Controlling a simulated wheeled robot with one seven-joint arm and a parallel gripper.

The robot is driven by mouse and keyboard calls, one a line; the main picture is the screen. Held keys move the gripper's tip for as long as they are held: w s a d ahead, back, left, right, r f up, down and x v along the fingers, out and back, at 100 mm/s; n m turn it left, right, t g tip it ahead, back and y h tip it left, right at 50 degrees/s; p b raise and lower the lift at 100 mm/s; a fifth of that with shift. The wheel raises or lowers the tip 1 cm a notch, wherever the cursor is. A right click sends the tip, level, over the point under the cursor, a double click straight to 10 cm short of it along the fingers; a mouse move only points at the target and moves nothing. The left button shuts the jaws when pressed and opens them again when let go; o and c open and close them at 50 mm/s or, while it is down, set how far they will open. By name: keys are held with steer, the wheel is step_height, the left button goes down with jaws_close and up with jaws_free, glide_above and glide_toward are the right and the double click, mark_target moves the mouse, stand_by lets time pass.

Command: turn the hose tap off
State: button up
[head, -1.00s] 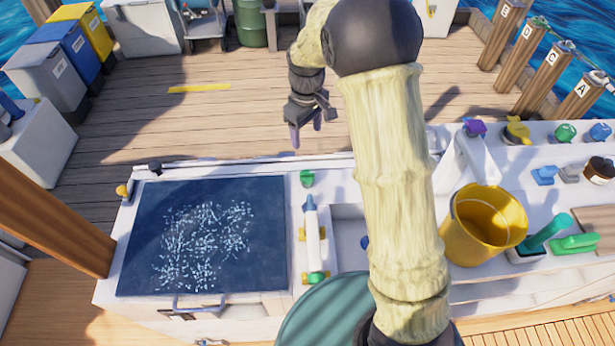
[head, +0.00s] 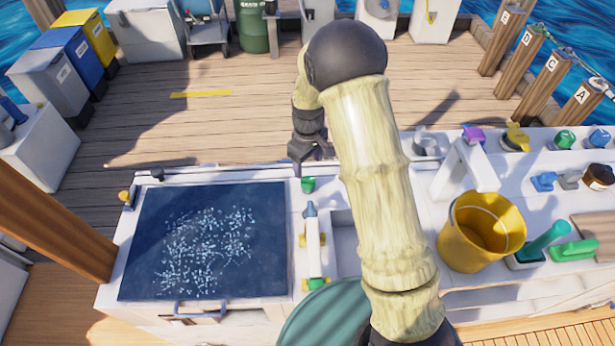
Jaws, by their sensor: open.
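My gripper (head: 309,165) is open and empty, hanging fingers down at the back edge of the white counter. It is just above a small green fitting (head: 308,184) beside the dark hatch panel; whether they touch is not clear. Several coloured fittings could be the hose tap, and I cannot tell which is: a purple handle (head: 473,135) on a white spout, a yellow fitting (head: 517,137), a green knob (head: 564,140), a blue knob (head: 599,138) and a yellow fitting (head: 127,196) left of the panel. No hose shows clearly.
The dark speckled panel (head: 147,230) covers the counter's left part. A yellow bucket (head: 481,228) and green brushes (head: 573,251) are on the right. My arm covers the counter's middle.

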mark_target(308, 178)
step_height(308, 178, down, 8)
steer(key=shift+r+p, duration=0.1)
steer(key=shift+p, duration=0.25)
steer(key=c, duration=1)
steer(key=shift+o, duration=0.2)
steer(key=shift+m, duration=0.4)
steer(key=m, duration=0.8)
steer(key=shift+m, duration=0.4)
steer(key=m, duration=0.4)
steer(key=shift+r+p, duration=0.1)
steer(key=shift+p, duration=0.25)
steer(key=shift+m+p, duration=0.35)
steer(key=shift+m, duration=1.85)
